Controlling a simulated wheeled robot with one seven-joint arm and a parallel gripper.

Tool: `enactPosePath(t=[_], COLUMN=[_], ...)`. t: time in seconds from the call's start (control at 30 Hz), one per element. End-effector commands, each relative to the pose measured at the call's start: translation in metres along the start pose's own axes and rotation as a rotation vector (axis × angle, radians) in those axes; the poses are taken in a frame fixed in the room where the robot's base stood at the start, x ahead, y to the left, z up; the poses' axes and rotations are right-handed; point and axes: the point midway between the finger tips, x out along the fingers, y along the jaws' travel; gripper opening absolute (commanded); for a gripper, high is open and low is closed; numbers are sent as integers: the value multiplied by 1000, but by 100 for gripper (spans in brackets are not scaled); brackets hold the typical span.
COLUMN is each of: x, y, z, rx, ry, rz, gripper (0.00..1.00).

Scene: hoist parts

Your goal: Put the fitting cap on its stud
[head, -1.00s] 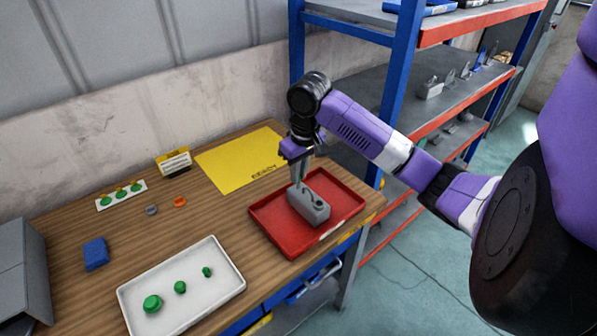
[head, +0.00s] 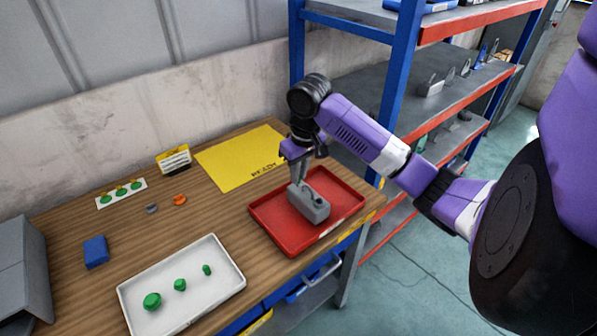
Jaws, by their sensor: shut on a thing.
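Three green caps of different sizes lie in the white tray (head: 222,296): a large cap (head: 152,301), a middle cap (head: 180,285) and a small cap (head: 207,270). A white strip (head: 103,203) at the back left carries a row of green discs with small yellow uprights (head: 120,190); I cannot tell whether these are studs. My gripper (head: 299,182) points down over the red tray (head: 275,232), far right of the caps. It is shut on the far left end of a grey block (head: 312,208) with a dark round mark on top. The fingertips' exact contact is too small to see.
A grey ring (head: 152,208), an orange ring (head: 180,200), a blue block (head: 96,252) and a yellow-black holder (head: 174,160) stand on the wooden bench. A yellow mat (head: 235,160) lies behind the red tray. A blue-framed shelf (head: 397,100) stands close behind my arm.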

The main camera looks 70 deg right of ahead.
Motion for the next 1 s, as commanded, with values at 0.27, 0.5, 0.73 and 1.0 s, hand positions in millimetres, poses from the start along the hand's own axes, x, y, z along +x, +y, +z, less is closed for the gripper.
enactPosePath(t=[0.27, 0.5, 0.73, 1.0], x=[1, 4, 10, 13], y=[0, 0, 0, 0], z=[0, 1, 2, 2], rx=[0, 0, 0, 0], ry=[0, 0, -1, -1], rz=[0, 0, 0, 0], gripper=[0, 0, 0, 0])
